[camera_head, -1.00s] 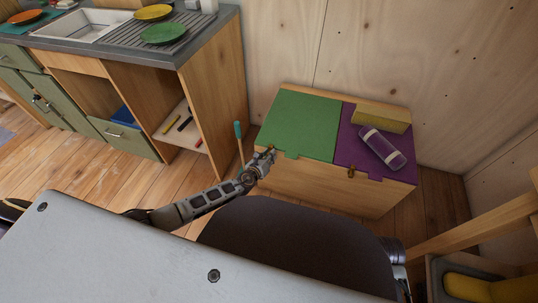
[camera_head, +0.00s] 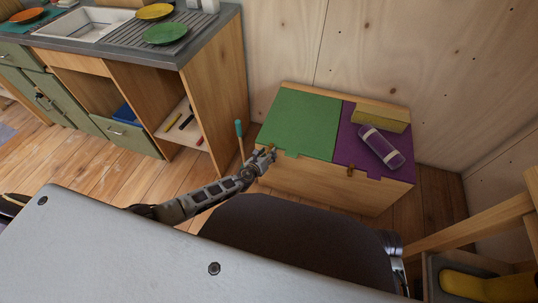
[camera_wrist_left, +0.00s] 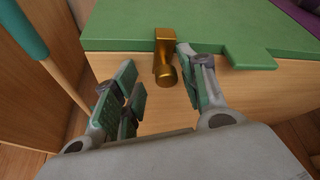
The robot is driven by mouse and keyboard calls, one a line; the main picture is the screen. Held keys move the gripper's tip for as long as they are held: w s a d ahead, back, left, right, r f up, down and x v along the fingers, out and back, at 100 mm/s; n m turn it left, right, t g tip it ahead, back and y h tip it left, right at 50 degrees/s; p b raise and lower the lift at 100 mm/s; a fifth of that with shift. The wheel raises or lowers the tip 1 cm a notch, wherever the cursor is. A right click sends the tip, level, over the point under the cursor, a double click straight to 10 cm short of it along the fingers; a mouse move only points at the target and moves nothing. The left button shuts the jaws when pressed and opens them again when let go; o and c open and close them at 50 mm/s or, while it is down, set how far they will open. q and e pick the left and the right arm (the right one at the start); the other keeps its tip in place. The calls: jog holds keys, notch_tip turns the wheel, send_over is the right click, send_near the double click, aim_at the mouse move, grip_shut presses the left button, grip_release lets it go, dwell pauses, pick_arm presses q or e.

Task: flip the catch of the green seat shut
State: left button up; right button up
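The green seat (camera_head: 301,122) is the left lid of a wooden bench box, lying flat and closed; its front edge also shows in the left wrist view (camera_wrist_left: 200,22). A brass catch (camera_wrist_left: 164,58) sits at that front edge, with its round knob hanging over the wooden front. My left gripper (camera_head: 268,156) is at the front left corner of the box. In the left wrist view its fingers (camera_wrist_left: 160,90) are apart, one on each side of the catch, with the right finger close to it. I cannot tell whether they touch it. My right gripper is not in view.
A teal-handled stick (camera_head: 239,130) stands left of the box, near my left gripper. The kitchen counter (camera_head: 190,48) is farther left.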

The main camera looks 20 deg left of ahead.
pick_arm(q)
jog(key=shift+d+r, duration=0.15)
jog(key=shift+d, duration=0.05)
dwell(0.3)
jog(key=v, duration=1.2)
dwell(0.7)
jog(key=shift+w+a, duration=0.1)
jog(key=shift+r, duration=0.1)
dwell(0.4)
